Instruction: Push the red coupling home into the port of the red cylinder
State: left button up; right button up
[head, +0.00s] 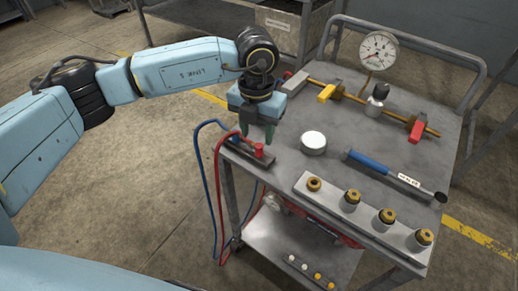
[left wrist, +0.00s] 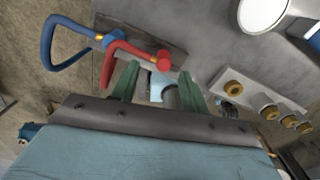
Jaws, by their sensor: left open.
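The red coupling (head: 259,150) sits at the right end of a dark holder block on the near-left corner of the cart top, with a red hose hanging from it. It also shows in the left wrist view (left wrist: 164,58), just beyond the fingertips. My left gripper (head: 257,139) is open and empty, pointing down just above and behind the red coupling. Its two green fingers are apart in the left wrist view (left wrist: 158,70). A red body (head: 350,241), probably the red cylinder, shows below the cart top, mostly hidden by it. Its port cannot be made out. My right gripper is out of view.
A blue coupling (head: 235,138) shares the holder (head: 245,149). A white round lid (head: 313,142), a blue-handled tool (head: 368,161) and a plate with several brass-topped fittings (head: 333,205) lie nearby. A pipe with valves and a gauge (head: 378,51) stands behind. Hoses loop off the left edge.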

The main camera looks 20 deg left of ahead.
aim_at(259, 146)
pick_arm(q)
jog(key=f, duration=0.5)
jog(key=shift+s+d+b, duration=0.1)
jog(key=shift+d+b, duration=0.15)
jog(key=shift+b, duration=0.15)
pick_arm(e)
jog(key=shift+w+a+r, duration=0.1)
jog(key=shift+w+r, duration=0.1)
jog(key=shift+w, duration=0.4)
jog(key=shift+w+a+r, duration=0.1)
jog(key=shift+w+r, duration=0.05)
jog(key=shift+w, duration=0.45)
pick_arm(q)
jog(key=shift+c, duration=0.4)
grip_shut()
